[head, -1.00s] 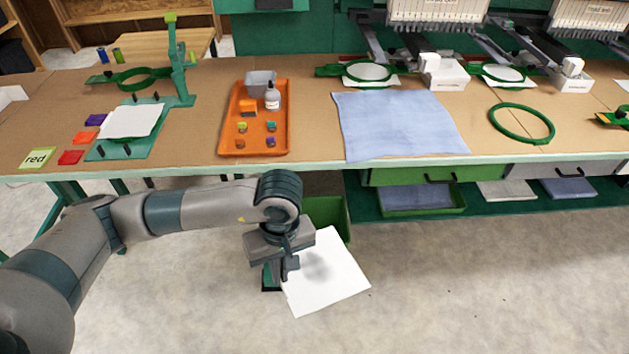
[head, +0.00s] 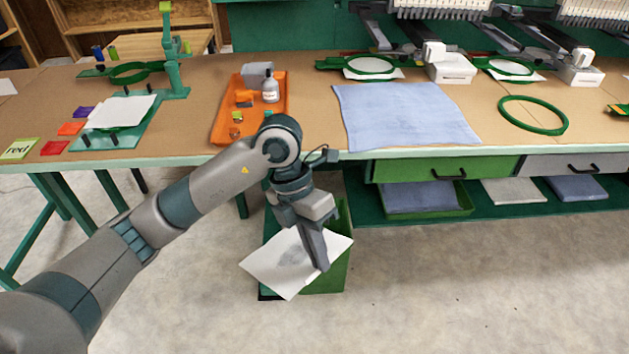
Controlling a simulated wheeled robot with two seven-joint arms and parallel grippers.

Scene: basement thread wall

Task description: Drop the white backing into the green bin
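The white backing (head: 272,268) is a square white sheet, seen tilted in the head view below the table's front edge. My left gripper (head: 321,262) points down at the sheet's right edge, with its fingers together on that edge. The green bin (head: 334,276) stands on the floor under the table front, behind and below the sheet. The sheet and my gripper cover much of the bin's opening, so its inside is mostly hidden. My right gripper is not in view.
Above the bin, the table (head: 310,130) bears an orange tray (head: 222,122), a blue cloth (head: 405,115) and a green hoop (head: 533,115). A green drawer (head: 445,168) hangs under the table edge. The floor (head: 450,285) to the right is clear.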

